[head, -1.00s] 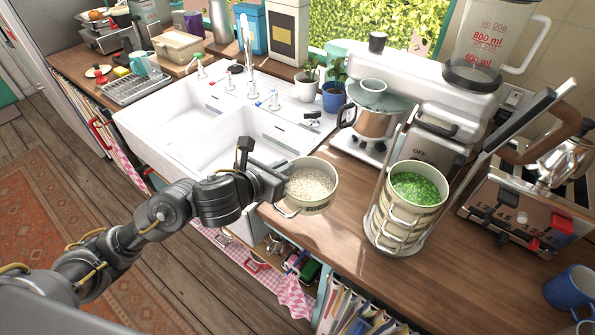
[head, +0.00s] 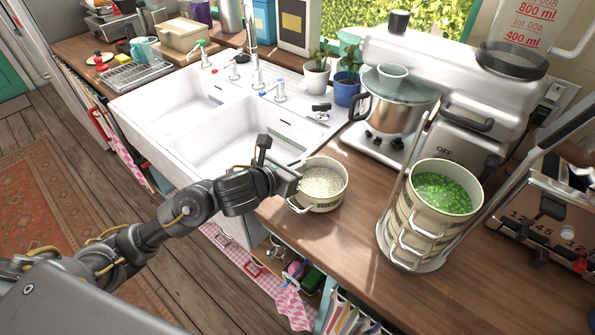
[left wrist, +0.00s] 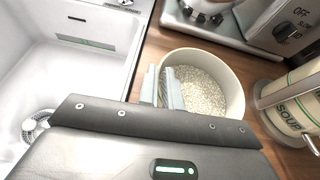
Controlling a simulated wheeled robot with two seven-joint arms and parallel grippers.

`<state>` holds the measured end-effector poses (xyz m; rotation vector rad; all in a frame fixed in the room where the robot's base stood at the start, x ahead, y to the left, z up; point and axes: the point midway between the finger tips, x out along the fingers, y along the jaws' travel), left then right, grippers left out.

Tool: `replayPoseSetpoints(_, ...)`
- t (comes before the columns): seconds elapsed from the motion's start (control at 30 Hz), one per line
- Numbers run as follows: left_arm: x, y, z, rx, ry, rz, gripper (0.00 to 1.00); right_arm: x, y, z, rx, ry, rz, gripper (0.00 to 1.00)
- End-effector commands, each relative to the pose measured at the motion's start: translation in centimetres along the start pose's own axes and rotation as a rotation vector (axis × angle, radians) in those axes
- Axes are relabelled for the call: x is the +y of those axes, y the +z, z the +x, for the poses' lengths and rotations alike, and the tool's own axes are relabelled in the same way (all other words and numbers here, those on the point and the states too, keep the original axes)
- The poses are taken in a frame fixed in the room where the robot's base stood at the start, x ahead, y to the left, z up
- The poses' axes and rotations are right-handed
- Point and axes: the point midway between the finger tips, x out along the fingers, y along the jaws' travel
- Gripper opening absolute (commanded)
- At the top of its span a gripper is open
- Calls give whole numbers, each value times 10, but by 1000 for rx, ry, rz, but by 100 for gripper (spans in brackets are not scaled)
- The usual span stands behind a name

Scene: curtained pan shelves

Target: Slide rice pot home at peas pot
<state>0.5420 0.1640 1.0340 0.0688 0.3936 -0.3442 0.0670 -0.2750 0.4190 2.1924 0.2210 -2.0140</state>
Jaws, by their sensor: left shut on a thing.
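The rice pot (head: 318,203) is a cream pot filled with white grains, with wire handles. It is at the counter's front edge, right of the sink. My left gripper (head: 292,182) is shut on the near left rim of the rice pot. In the left wrist view the fingers (left wrist: 171,90) overlap the rim of the rice pot (left wrist: 233,91). The peas pot (head: 433,215), cream and full of green peas, is on top of a stack of similar pots in a metal carrier (head: 432,263), to the right of the rice pot. My right gripper is not in view.
Bare wooden counter (head: 362,212) lies between the rice pot and the carrier. A white double sink (head: 203,139) is on the left. A stand mixer (head: 440,60) with a steel bowl (head: 384,112) is behind. A chrome toaster-like appliance (head: 532,222) is at right.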

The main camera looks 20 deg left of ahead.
Motion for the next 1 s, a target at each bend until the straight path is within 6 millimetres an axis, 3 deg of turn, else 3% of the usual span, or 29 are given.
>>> replayPoseSetpoints(0.03, 0, -6, 2, -5, 0, -2, 0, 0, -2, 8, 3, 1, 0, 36)
replayPoseSetpoints(0.23, 0, -3, 1, -4, 0, -1, 0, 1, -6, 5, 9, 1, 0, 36)
replayPoseSetpoints(0.27, 0, -5, 2, 0, 0, 1, 10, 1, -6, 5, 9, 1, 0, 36)
replayPoseSetpoints(0.4, 0, -4, 2, -1, 0, 1, 29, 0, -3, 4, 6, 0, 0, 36)
replayPoseSetpoints(0.8, 0, -9, 2, -1, -1, -1, 29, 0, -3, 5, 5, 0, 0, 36)
replayPoseSetpoints(1.0, 0, -6, -35, -3, -1, 6, 29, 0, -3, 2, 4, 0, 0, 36)
